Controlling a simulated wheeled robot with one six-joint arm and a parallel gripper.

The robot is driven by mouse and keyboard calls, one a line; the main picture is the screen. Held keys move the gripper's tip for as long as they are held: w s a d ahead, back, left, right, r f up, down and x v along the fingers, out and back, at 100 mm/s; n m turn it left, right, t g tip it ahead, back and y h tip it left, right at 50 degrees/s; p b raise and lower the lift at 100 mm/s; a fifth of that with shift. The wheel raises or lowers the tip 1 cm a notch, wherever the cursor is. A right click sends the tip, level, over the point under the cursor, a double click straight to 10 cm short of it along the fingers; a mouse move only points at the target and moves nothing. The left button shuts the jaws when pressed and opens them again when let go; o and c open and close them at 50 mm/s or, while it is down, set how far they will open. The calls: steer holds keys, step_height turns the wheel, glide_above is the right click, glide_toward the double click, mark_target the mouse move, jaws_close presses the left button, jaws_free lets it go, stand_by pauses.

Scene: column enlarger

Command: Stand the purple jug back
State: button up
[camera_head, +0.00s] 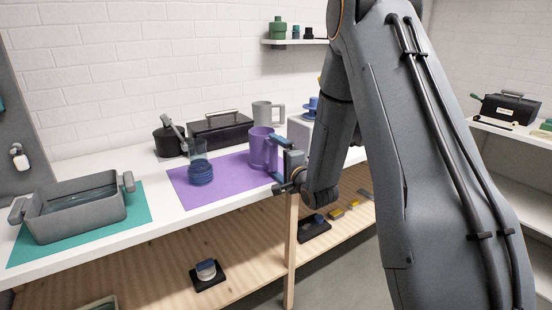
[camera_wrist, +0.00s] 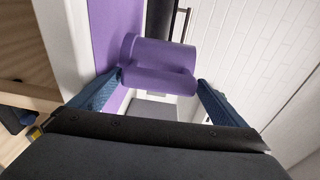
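The purple jug (camera_head: 260,149) stands upright by the right part of the purple mat (camera_head: 222,180), its handle towards my gripper. I cannot tell whether its base touches the mat. My gripper (camera_head: 279,160) is at the handle side of the jug, close to the bench's front edge. In the wrist view the jug (camera_wrist: 160,52) lies across the picture between the two blue fingertips of my gripper (camera_wrist: 160,78). The fingers are wide apart, one at each end of the handle (camera_wrist: 160,82). Whether they press on it does not show.
A glass with a blue base (camera_head: 200,172) stands on the mat, left of the jug. A grey mug (camera_head: 267,113), a black box (camera_head: 221,131) and a black pot (camera_head: 167,143) stand behind. A grey basin (camera_head: 75,211) sits on a teal mat (camera_head: 140,205) at the left.

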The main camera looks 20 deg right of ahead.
steer(key=shift+s+f, duration=0.1)
steer(key=shift+f, duration=0.15)
stand_by(0.3)
steer(key=shift+s, duration=0.1)
steer(key=shift+s+d, duration=0.1)
steer(key=shift+s, duration=0.4)
steer(key=p+v, duration=0.2)
steer(key=v, duration=0.4)
steer(key=shift+s+r, duration=0.2)
steer(key=shift+s, duration=0.05)
stand_by(0.8)
steer(key=shift+d, duration=0.1)
steer(key=b+v, duration=0.1)
steer(key=v, duration=0.7)
stand_by(0.5)
